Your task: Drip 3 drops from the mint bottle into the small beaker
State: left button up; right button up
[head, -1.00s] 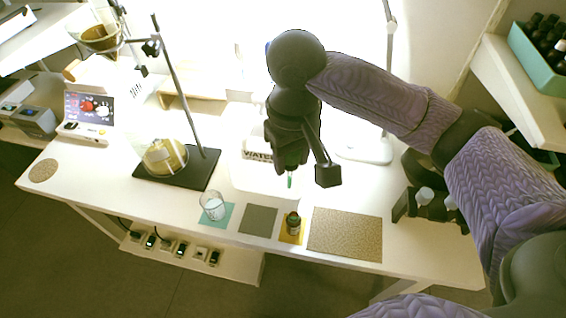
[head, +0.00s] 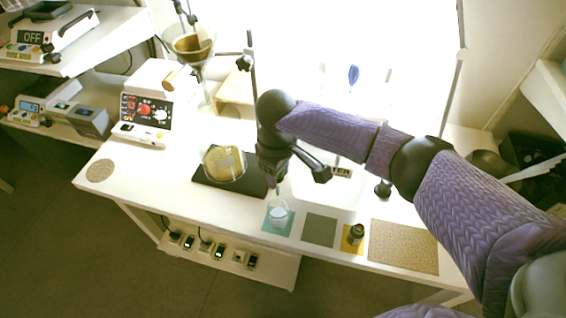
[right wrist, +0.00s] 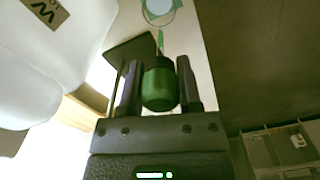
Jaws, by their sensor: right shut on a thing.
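My right gripper (head: 276,180) is shut on a green dropper. The right wrist view shows the dropper's green bulb (right wrist: 160,87) between both fingers, its thin tip pointing toward the small beaker (right wrist: 158,9). In the head view the green dropper (head: 278,190) hangs just above the small clear beaker (head: 278,213), which stands on a teal mat. I cannot tell whether its tip is inside the rim, and no drop can be made out. The small dark bottle (head: 355,235) with a green band stands upright on a yellow mat to the right. My left gripper is out of view.
A grey mat (head: 320,230) lies empty between the beaker and the bottle. A tan mat (head: 403,247) lies empty at right. A round flask (head: 224,164) on a dark stand base is left of the gripper. A white labelled container (right wrist: 55,60) is close beside the gripper.

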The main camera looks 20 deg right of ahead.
aim_at(278, 192)
jog(key=shift+w+f, duration=0.15)
jog(key=shift+f, duration=0.2)
jog(key=shift+r+p, duration=0.15)
jog(key=shift+p, duration=0.25)
jog(key=shift+f+b, duration=0.85)
jog(key=shift+f, duration=1.2)
jog(key=shift+o, duration=0.5)
grip_shut()
